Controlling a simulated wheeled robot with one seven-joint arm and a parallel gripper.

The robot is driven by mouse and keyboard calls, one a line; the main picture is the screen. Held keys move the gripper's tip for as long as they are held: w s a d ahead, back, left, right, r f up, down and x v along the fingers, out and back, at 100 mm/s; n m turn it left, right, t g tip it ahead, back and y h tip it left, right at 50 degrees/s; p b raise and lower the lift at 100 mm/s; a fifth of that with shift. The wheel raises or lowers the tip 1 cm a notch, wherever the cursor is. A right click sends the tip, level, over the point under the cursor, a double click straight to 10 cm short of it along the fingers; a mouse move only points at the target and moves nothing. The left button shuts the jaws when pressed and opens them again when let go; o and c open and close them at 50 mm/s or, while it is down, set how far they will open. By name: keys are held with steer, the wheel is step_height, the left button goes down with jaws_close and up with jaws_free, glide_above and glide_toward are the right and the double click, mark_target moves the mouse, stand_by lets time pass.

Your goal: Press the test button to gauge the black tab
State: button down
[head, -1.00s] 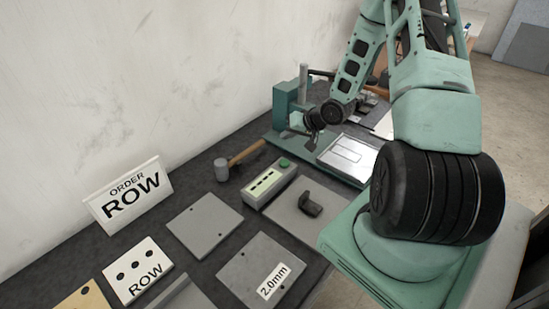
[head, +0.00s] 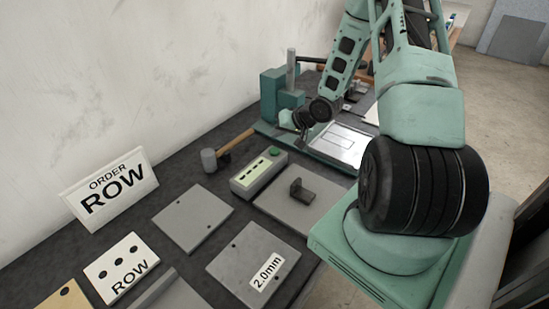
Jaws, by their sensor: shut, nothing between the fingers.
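The black tab (head: 300,191) is a small dark L-shaped piece standing on a flat grey plate (head: 275,205). Just left of and behind it is a grey gauge box (head: 259,176) with a light strip on top and a green test button (head: 274,152) at its far end. My gripper (head: 302,127) is small in the head view, beyond the green button, near a green press-like fixture. It is shut and holds nothing. Its fingertips are small and dark, and their exact height above the bench cannot be told.
The green fixture (head: 272,90) with an upright post stands behind my gripper, by a silver tray (head: 342,145). A hammer (head: 209,160) lies left of the gauge box. Flat grey plates (head: 193,219), one labelled 2.0mm, and ROW signs (head: 110,190) occupy the near left.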

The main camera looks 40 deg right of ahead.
mark_target(278, 152)
steer(key=shift+f+b, duration=0.95)
steer(key=shift+f, duration=1)
steer(key=shift+f, duration=0.1)
stand_by(0.4)
steer(key=shift+f, duration=0.3)
steer(key=shift+f+b, duration=0.35)
steer(key=shift+f, duration=0.15)
stand_by(0.6)
stand_by(0.3)
steer(key=shift+r+p, duration=0.95)
step_height(278, 152, up, 5)
steer(key=p, duration=0.5)
